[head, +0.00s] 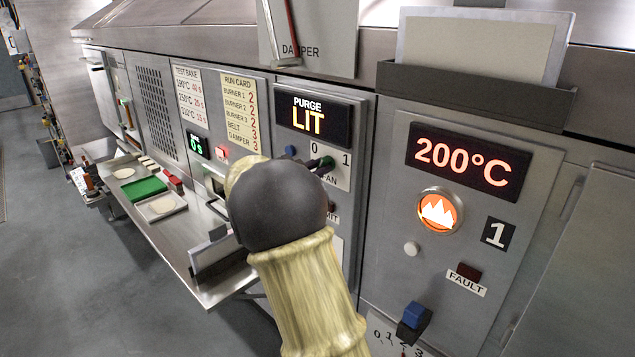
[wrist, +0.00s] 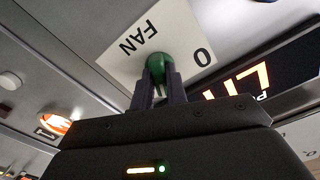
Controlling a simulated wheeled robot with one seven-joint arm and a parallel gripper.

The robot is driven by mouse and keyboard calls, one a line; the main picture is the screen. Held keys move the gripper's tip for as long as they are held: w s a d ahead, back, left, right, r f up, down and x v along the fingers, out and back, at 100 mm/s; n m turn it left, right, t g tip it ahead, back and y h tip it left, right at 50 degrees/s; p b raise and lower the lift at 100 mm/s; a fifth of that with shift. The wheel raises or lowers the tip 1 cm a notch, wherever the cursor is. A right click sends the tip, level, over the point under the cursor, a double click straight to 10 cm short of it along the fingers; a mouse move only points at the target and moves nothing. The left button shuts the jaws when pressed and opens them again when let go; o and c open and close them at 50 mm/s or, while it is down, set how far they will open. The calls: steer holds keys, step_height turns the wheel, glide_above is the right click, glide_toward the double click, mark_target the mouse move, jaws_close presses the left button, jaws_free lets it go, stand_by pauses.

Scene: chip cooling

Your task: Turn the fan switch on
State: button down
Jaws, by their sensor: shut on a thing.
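The fan switch is a green-tipped lever on a white plate marked 0, 1 and FAN. In the head view its green tip (head: 328,162) shows just beyond my arm, between the 0 and 1 marks and nearer the 1. In the wrist view the green knob (wrist: 157,63) sits between the dark fingers of my gripper (wrist: 159,78), which is shut on it. The FAN label and the 0 show beside it; the 1 is hidden there. My arm covers part of the plate's lower left in the head view.
A display reading PURGE LIT (head: 314,117) is above the switch. A blue knob (head: 290,151) is to its left. A 200°C display (head: 470,162) and a lower blue switch (head: 414,318) are at right. A steel shelf (head: 185,255) with trays juts out at left.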

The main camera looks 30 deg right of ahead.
steer(key=shift+f+m+b, duration=0.15)
steer(key=shift+m+b, duration=1.4)
steer(key=shift+m, duration=0.05)
steer(key=c, duration=1.4)
jaws_free()
steer(key=b+v, duration=0.3)
steer(key=v, duration=1.4)
steer(key=shift+a, duration=0.2)
steer(key=shift+s, duration=0.1)
